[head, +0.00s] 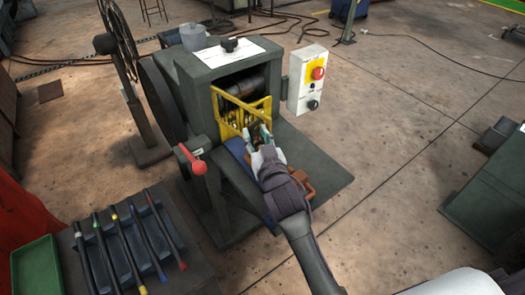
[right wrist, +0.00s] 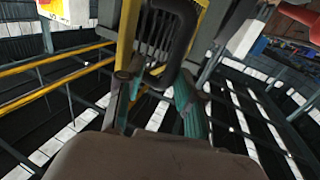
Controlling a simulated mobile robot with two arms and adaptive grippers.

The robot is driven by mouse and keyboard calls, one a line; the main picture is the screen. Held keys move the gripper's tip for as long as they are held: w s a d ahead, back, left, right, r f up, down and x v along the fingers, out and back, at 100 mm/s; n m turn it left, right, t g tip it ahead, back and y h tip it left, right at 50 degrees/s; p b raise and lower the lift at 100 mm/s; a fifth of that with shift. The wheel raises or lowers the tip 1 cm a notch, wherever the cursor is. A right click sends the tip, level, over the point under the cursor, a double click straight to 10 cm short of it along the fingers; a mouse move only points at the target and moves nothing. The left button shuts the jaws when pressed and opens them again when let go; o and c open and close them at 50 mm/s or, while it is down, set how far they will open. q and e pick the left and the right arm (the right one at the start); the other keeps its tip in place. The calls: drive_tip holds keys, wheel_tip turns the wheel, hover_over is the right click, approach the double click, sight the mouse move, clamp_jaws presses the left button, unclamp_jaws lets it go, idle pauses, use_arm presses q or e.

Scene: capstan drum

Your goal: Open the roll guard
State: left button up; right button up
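The roll guard (head: 229,122) is a yellow barred frame across the front opening of the grey machine (head: 196,85), below dark rolls. My right gripper (head: 259,137) is at the guard's right part. In the right wrist view, the yellow frame (right wrist: 126,35) and a dark looped handle (right wrist: 181,38) lie just ahead of my right gripper (right wrist: 158,100). Its teal-padded fingers stand apart, with the handle's lower end near the space between them. I cannot tell whether they touch it. My left gripper is not in view.
A control box (head: 307,78) with a red button hangs on the machine's right side. A red-knobbed lever (head: 198,167) stands at the front left. A rack of dark rods (head: 128,245) and a green tray (head: 37,267) are at lower left.

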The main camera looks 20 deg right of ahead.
drive_tip(key=s, duration=0.9)
drive_tip(key=shift+s+d, duration=0.15)
drive_tip(key=shift+s, duration=0.05)
drive_tip(key=shift+f, duration=0.1)
drive_tip(key=shift+c, duration=0.2)
